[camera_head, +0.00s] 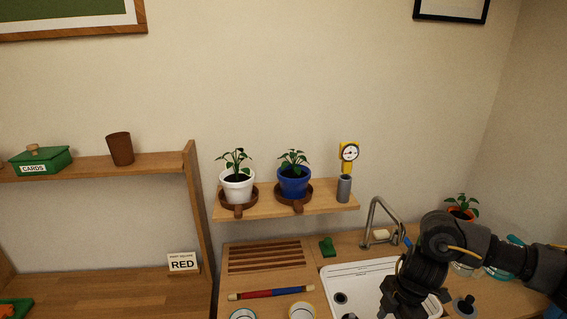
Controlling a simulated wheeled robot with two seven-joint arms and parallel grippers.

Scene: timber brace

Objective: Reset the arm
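My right arm comes in from the right edge and bends down over the white sink (345,275). My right gripper (388,312) is at the bottom edge over the sink, dark and partly cut off, so its fingers do not show clearly. Nothing is seen held in it. My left arm and gripper are not in the picture.
A wall shelf (330,208) holds a white pot (237,187), a blue pot (293,185) and a yellow gauge (348,157). A faucet (374,215) stands behind the sink. A red-and-blue rod (270,293) lies left of it. An orange pot (461,214) stands behind my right arm.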

